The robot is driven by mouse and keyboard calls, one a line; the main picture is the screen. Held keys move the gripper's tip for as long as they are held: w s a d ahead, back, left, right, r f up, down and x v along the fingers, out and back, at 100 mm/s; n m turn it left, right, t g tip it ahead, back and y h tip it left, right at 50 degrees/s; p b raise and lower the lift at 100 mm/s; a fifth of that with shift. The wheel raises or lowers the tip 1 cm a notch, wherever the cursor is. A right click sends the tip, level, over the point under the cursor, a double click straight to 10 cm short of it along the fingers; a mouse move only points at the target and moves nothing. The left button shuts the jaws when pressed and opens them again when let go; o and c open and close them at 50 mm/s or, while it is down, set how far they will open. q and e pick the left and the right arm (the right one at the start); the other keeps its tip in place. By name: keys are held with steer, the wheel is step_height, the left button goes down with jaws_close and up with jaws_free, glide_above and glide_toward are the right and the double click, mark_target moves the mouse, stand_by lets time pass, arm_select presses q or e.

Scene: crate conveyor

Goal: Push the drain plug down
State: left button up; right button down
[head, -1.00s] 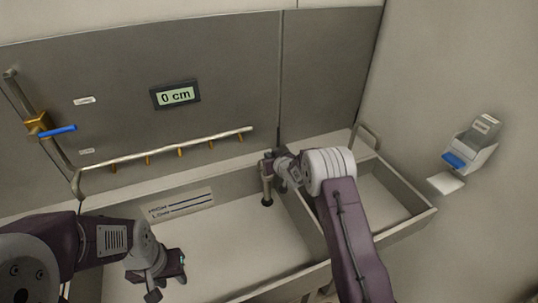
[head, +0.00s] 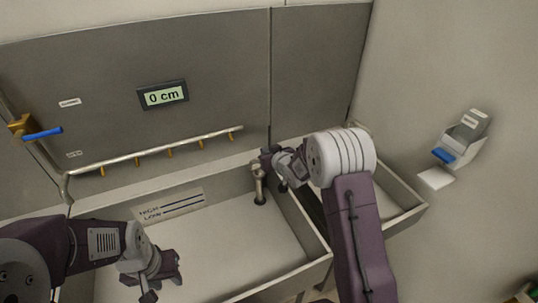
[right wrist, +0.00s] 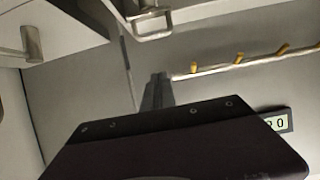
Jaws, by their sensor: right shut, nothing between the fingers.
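The drain plug appears to be the upright grey post with a dark foot (head: 260,186) near the back right corner of the large basin. My right gripper (head: 268,156) is shut and empty, with its tips just above and beside the post's top. The contact point is too small to tell whether they touch. The right wrist view shows the shut fingers (right wrist: 157,90) pointing away from the dark gripper body. My left gripper (head: 165,284) is open and empty over the front left of the large basin.
The basin's back wall carries a level label (head: 170,206). A display (head: 163,95) on the panel reads 0 cm. A spray pipe with yellow nozzles (head: 160,154) and a blue-handled valve (head: 42,134) are at the left. A smaller basin (head: 422,209) lies right of the divider.

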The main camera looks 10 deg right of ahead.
steer(key=v, duration=0.2)
steer(key=shift+s+d+r, duration=0.15)
steer(key=shift+s, duration=0.1)
